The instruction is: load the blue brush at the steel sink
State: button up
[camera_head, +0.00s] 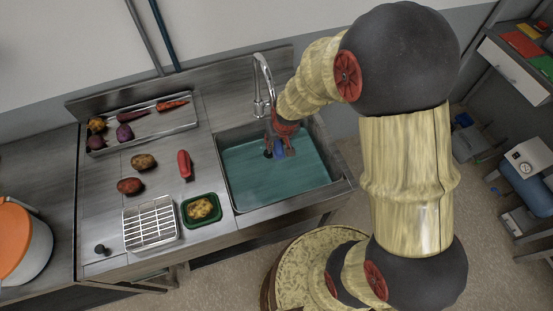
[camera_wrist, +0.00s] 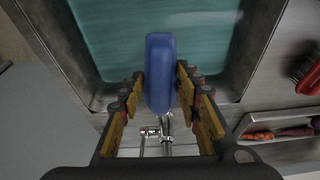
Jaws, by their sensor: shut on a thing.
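The blue brush (camera_wrist: 159,72) is between the two yellow-padded fingers of my gripper (camera_wrist: 160,88) in the wrist view, and the fingers are shut on its sides. In the head view my gripper (camera_head: 279,148) reaches over the steel sink (camera_head: 225,183), and the blue brush (camera_head: 279,147) shows small between the fingers. The sink holds teal water (camera_head: 285,183). The brush is above or at the water; I cannot tell whether it touches. Its bristle side is hidden.
Left of the sink are a red brush (camera_head: 184,164), a green tray (camera_head: 187,222) with a potato, a white rack (camera_head: 151,222) and two potatoes. A tray (camera_head: 170,126) of vegetables lies behind. The faucet (camera_head: 264,85) rises close to my gripper.

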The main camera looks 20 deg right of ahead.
jog(key=shift+r, duration=0.1)
jog(key=shift+r+p, duration=1.3)
jog(key=shift+r, duration=0.65)
